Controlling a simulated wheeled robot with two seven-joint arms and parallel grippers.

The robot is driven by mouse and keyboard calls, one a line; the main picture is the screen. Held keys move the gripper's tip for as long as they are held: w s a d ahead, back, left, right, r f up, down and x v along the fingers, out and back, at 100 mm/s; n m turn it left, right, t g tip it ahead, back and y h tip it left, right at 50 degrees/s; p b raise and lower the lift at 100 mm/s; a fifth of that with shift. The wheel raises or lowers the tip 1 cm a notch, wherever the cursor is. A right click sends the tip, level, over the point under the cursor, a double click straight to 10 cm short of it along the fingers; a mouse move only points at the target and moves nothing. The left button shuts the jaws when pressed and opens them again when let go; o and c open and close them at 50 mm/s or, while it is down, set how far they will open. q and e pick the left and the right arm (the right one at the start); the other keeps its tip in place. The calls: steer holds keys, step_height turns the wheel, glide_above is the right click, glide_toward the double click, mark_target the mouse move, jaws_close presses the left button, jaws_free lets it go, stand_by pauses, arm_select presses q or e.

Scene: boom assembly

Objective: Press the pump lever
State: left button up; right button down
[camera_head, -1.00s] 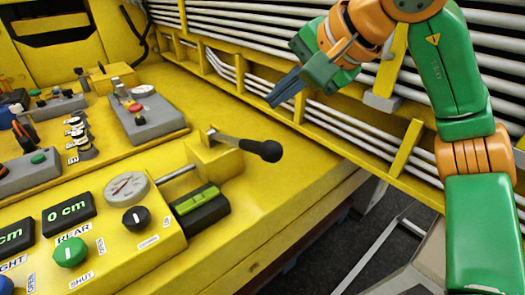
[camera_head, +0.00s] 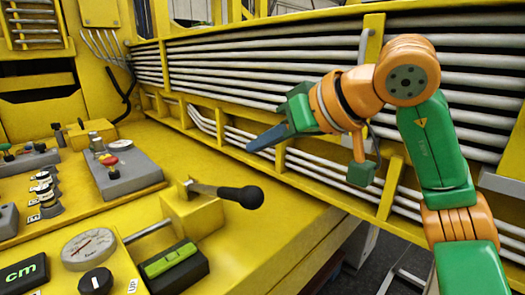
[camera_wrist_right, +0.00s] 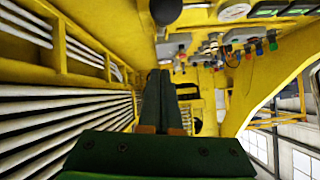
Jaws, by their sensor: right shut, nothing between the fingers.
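The pump lever (camera_head: 228,194) is a dark rod with a black ball knob, sticking out to the right from a yellow block (camera_head: 192,216) on the yellow console. In the right wrist view the black knob (camera_wrist_right: 166,11) shows at the top edge. My right gripper (camera_head: 252,146) is shut and empty, its blue-grey fingers pointing left. In the head view it appears above the knob, apart from it, in front of the pipes. In the right wrist view its dark fingers (camera_wrist_right: 160,76) lie together. My left gripper is not in view.
White pipes (camera_head: 320,75) and yellow rails run along the back behind my right arm. A pressure gauge (camera_head: 88,249), a black box with a green top (camera_head: 170,262) and a grey control box (camera_head: 122,173) are left of the lever. The yellow surface right of the lever is clear.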

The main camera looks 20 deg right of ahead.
steer(key=w+f, duration=0.1)
steer(key=f, duration=0.1)
steer(key=w+a+f, duration=0.1)
steer(key=f, duration=0.1)
steer(key=w+a+f, duration=0.1)
steer(key=w+f, duration=0.1)
steer(key=f, duration=0.1)
steer(key=shift+a, duration=0.2)
steer(key=shift+s+f, duration=0.2)
steer(key=shift+s, duration=0.05)
